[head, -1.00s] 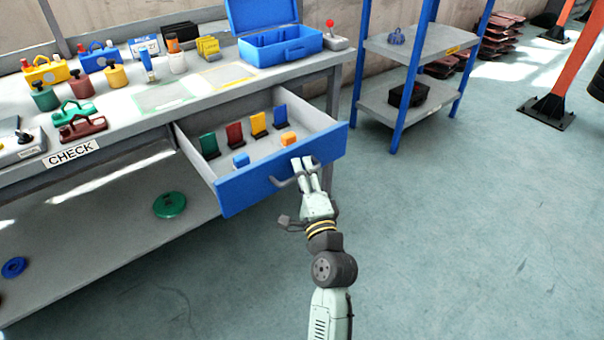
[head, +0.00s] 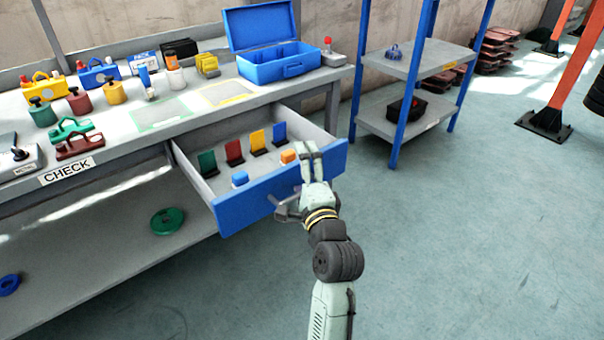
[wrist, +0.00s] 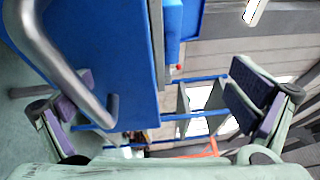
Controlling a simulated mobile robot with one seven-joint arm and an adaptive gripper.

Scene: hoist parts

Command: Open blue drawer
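The blue drawer (head: 262,196) is pulled out from under the workbench, and its grey inside shows. Its grey bar handle (wrist: 66,66) is on the blue front, large at the left of the wrist view. My gripper (head: 310,156) is at the drawer's front, right of its middle, with its fingers pointing up past the front's top edge. In the wrist view my gripper (wrist: 162,88) has its two purple-padded fingers wide apart, with nothing held between them. The left finger is close to the handle and partly hidden by it; I cannot tell if they touch.
A blue-posted shelf (head: 425,62) stands to the right.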

